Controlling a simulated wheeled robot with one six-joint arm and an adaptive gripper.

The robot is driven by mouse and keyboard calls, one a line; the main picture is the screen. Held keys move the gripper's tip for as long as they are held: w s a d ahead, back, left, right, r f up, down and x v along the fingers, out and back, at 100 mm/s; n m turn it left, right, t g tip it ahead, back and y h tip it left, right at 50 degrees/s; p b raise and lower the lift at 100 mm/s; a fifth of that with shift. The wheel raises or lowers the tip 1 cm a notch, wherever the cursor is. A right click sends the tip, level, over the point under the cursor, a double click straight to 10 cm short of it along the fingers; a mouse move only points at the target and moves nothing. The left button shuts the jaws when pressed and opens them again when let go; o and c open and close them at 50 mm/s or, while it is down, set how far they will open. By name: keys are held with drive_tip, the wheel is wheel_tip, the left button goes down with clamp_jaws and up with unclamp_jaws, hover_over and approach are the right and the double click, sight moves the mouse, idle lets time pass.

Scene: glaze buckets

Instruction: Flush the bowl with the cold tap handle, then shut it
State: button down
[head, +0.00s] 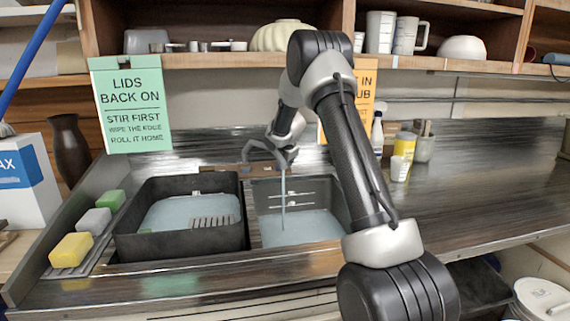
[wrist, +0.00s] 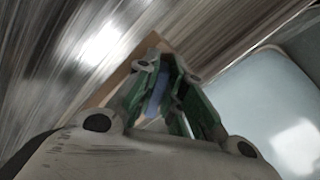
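My gripper (head: 284,156) is low over the back edge of the sink, at the grey tap (head: 258,148). In the wrist view, a blue strip, which looks like the cold tap handle (wrist: 157,92), lies between my green-sided fingers (wrist: 168,75). The fingers are close together and appear shut on it; the exact contact is partly hidden. A thin pale stream of water (head: 283,205) runs down into the right sink bowl (head: 338,205). Bluish cloudy water lies in that bowl.
A black tub (head: 180,246) with bluish liquid and a grate fills the left side. Sponges (head: 71,250) lie at the far left. A yellow-labelled jar (head: 403,150) and a bottle (head: 377,135) stand right of my arm. The right counter (head: 480,180) is clear.

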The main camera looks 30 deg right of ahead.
drive_tip(key=shift+m, duration=0.4)
drive_tip(key=shift+s+f+m, duration=0.1)
drive_tip(key=shift+s+m, duration=0.05)
drive_tip(key=shift+m, duration=1.1)
drive_tip(key=shift+s+f+m, duration=0.1)
drive_tip(key=shift+m, duration=1.15)
drive_tip(key=c, duration=1.5)
unclamp_jaws()
drive_tip(key=v, duration=1.2)
drive_tip(key=shift+w+r, duration=0.1)
